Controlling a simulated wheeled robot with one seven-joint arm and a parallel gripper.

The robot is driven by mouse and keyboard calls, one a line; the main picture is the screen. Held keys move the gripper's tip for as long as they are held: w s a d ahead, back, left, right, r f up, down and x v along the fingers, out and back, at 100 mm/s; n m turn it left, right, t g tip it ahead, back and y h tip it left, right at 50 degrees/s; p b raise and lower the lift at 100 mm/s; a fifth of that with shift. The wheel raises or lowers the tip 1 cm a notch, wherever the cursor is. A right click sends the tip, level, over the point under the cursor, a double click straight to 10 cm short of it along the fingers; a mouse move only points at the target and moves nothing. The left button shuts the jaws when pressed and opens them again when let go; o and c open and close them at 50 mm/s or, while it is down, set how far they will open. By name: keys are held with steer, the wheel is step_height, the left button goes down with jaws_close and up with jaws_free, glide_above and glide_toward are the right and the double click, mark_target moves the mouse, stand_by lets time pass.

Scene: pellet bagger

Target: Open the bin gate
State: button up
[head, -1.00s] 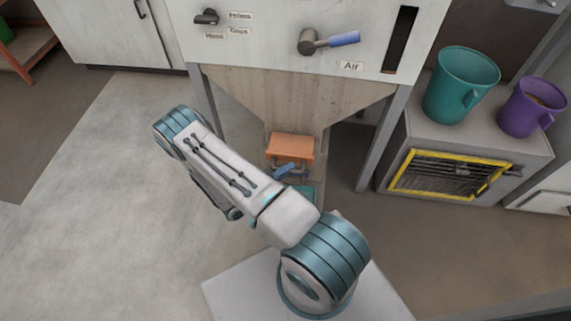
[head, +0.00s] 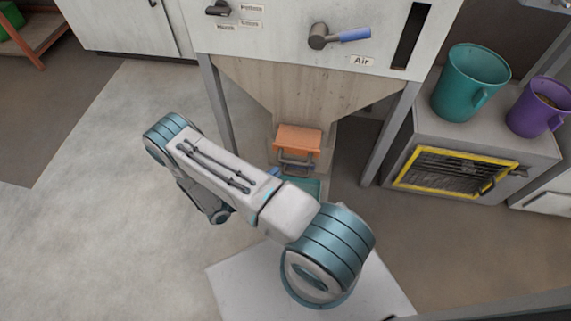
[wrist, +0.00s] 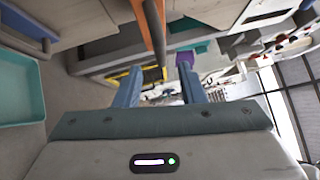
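The bin gate is an orange plate (head: 298,138) at the bottom of the wooden hopper, with a grey bar handle (head: 297,162) on its front. In the wrist view the orange plate (wrist: 150,22) is seen edge-on, with a grey bar (wrist: 152,74) below it, between the two blue fingers in the picture. My gripper (wrist: 160,76) is open, its fingers apart. No finger clearly touches the bar, and I cannot tell its depth between them. In the head view only a blue bit of my gripper (head: 273,172) shows left of the handle; my arm hides the rest.
A teal tray (wrist: 18,90) lies below the hopper. Grey hopper legs (head: 390,135) stand on both sides. A teal jug (head: 466,85) and a purple jug (head: 538,106) stand on a yellow-framed oven (head: 455,172) at the right. The floor at the left is clear.

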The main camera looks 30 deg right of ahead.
steer(key=a, duration=0.5)
steer(key=shift+s+a+f, duration=0.3)
steer(key=shift+f, duration=0.1)
step_height(320, 180, up, 36)
steer(key=d+r+m+g+y+p, duration=0.1)
steer(key=d+m+g+y+p, duration=0.1)
steer(key=m+g+y+p, duration=1.05)
steer(key=s+r+m+t+y+p, duration=0.2)
steer(key=r+m+p, duration=0.4)
steer(key=r, duration=0.5)
steer(key=s+r+m+t+y+p, duration=0.2)
steer(key=s+r+m+t+p, duration=0.2)
steer(key=r+m, duration=0.5)
steer(key=s+a+r+m+t+y+p, duration=0.1)
steer(key=s+r+m+t+y+p, duration=0.2)
steer(key=r+m+t+p, duration=0.4)
step_height(320, 180, up, 6)
steer(key=shift+s+r+m+p, duration=0.1)
steer(key=shift+s+m+p, duration=0.45)
steer(key=shift+m, duration=0.1)
